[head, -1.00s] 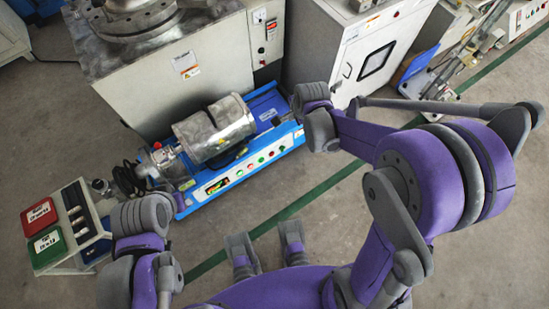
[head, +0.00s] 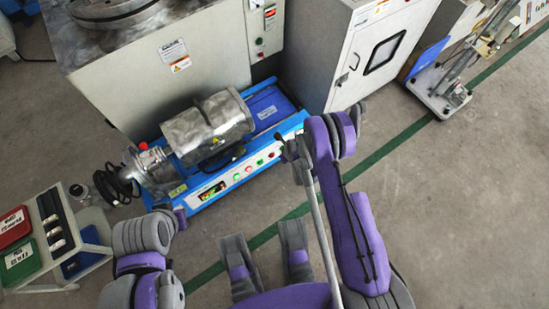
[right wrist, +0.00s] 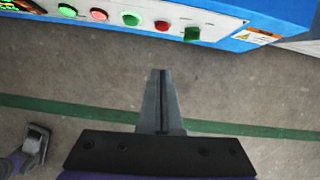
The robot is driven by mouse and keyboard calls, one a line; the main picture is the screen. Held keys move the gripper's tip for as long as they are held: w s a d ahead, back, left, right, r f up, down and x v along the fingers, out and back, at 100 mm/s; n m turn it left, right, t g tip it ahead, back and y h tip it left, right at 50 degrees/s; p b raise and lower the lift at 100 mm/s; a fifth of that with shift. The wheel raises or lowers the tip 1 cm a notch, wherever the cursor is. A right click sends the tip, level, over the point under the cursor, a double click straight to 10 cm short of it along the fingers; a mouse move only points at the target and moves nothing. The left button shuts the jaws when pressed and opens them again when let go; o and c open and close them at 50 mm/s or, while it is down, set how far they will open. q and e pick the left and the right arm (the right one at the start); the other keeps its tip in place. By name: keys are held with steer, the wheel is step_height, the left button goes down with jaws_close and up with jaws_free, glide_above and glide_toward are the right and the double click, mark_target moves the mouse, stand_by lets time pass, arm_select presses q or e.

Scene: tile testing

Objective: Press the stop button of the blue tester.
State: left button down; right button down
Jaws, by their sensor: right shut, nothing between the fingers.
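The blue tester (head: 205,195) stands on the floor with a metal drum on top and a white control panel (head: 228,184) along its front. In the right wrist view the panel has a green button (right wrist: 67,10), a red button (right wrist: 98,14), another green button (right wrist: 131,19), a second red button (right wrist: 162,25) and a green switch (right wrist: 192,33). Labels are too small to read, so I cannot tell which red button is stop. My right gripper (right wrist: 161,72) is shut and empty, in front of the panel, apart from the buttons. My left arm shows near the tester's left end; its fingers are not visible.
A large grey machine (head: 215,60) stands behind the tester, and a white cabinet (head: 345,60) stands behind right. A small stand (head: 45,270) with red and green boxes is at left. The floor right of the tester is clear, with a green line (head: 400,143).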

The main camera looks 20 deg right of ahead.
mark_target(272, 155)
steer(key=shift+s+f+m, duration=0.25)
steer(key=shift+f+m, duration=0.15)
steer(key=shift+f, duration=0.65)
steer(key=w+a+f+b, duration=0.2)
steer(key=w+f+b, duration=0.2)
steer(key=f, duration=0.6)
steer(key=w, duration=0.2)
steer(key=shift+w+a, duration=0.25)
steer(key=shift+w, duration=0.1)
steer(key=shift+s, duration=0.1)
